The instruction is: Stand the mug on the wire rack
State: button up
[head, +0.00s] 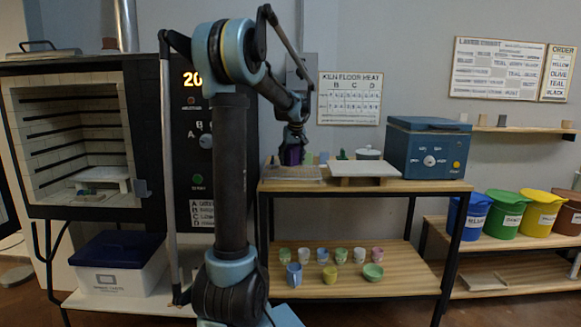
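My gripper (293,146) points down above the left part of the upper bench. It appears closed around a small dark purple mug (292,156), which is partly covered by the fingers. The wire rack (300,175) lies flat on the left end of the bench top, just below the mug. The view is too small to tell whether the mug's base touches the rack. The mug looks roughly upright, and its handle cannot be made out.
A raised pale slab (365,169) stands right of the rack, then a blue box (428,147). Small items, one green (343,154), stand behind. Several cups are on the lower shelf (400,278). An open kiln (75,140) is at left; coloured buckets (505,213) at right.

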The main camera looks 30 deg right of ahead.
aim_at(293, 150)
jog(key=shift+f, duration=1.3)
jog(key=o, duration=1.2)
jog(key=shift+o, duration=0.2)
jog(key=v, duration=1.2)
jog(key=shift+s+a, duration=0.1)
